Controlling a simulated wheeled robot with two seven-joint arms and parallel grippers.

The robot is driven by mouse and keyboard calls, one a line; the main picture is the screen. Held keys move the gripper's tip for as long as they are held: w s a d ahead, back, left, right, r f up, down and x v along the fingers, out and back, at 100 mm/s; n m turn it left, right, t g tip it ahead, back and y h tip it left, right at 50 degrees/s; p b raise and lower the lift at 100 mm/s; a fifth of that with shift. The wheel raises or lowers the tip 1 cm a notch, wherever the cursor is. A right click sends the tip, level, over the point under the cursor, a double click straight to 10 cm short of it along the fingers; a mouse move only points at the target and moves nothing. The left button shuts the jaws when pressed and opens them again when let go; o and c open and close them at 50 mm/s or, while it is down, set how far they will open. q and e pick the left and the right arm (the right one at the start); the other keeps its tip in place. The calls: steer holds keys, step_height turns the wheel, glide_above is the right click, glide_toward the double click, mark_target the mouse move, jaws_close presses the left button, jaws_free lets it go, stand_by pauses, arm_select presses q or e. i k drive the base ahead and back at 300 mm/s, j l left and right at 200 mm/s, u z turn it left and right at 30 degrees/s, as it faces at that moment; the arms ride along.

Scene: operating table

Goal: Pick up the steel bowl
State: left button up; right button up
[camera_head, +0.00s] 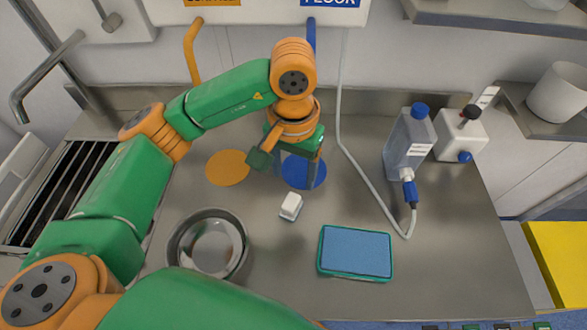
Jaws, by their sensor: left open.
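The steel bowl (178,240) is a round, shiny metal bowl. It stands upright on the steel table at the front left, and my left arm partly covers the view near its lower edge. My left gripper (285,163) is behind and to the right of the bowl, near the blue disc. It points down and is open, with nothing seen between its fingers. It is apart from the bowl. My right gripper is not in view.
A small white block (290,206) lies right of the bowl. A blue tray-like pad (356,252), an orange disc (228,168) and a blue disc (304,172) lie on the table (440,260). A clear bottle (408,148) with a hose and a white bottle (458,136) stand at right.

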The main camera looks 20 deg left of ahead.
mark_target(214, 241)
steer(key=k, duration=1.5)
